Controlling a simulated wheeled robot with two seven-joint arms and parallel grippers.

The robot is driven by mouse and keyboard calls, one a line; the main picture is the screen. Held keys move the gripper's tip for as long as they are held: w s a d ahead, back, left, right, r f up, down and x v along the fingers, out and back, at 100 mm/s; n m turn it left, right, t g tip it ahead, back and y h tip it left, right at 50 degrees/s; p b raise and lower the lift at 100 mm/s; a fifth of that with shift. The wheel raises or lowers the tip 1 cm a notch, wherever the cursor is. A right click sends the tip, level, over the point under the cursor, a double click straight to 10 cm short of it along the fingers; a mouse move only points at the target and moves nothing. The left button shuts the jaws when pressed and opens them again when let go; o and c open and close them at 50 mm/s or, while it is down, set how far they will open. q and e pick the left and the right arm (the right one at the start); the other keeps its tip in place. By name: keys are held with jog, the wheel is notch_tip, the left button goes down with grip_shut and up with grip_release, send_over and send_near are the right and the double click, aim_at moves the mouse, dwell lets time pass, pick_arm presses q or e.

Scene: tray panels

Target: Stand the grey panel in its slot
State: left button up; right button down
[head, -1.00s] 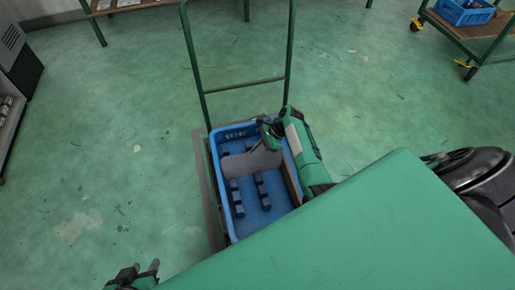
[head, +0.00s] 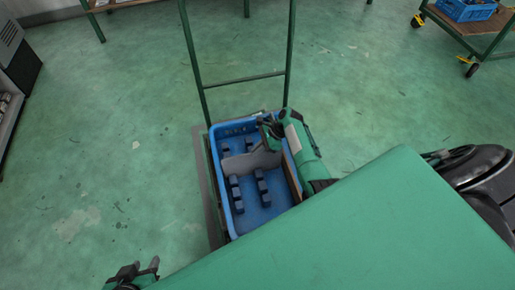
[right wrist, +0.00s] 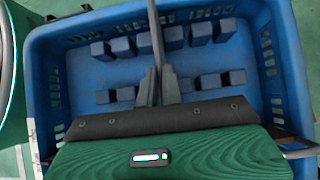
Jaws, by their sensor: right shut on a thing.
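The grey panel (head: 250,161) is in my right gripper (head: 270,141), which is shut on its right part. The panel stands on edge across the blue tray (head: 229,221), between the near and far blocks. My left gripper (head: 144,270) is open and empty at the bottom left, outside the tray.
Two rows of dark blue blocks (head: 262,187) rise from the tray floor. The tray is on a cart with a tall green handle frame (head: 245,80) behind it. Another cart (head: 485,38) stands at the far right. The floor on the left is clear.

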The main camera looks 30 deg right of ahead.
jog(key=shift+f, duration=0.35)
jog(key=c, duration=1.5)
grip_release()
jog(key=p+v, duration=0.4)
jog(key=v, duration=0.9)
jog(key=shift+d+r, duration=0.2)
jog(key=shift+r, duration=0.2)
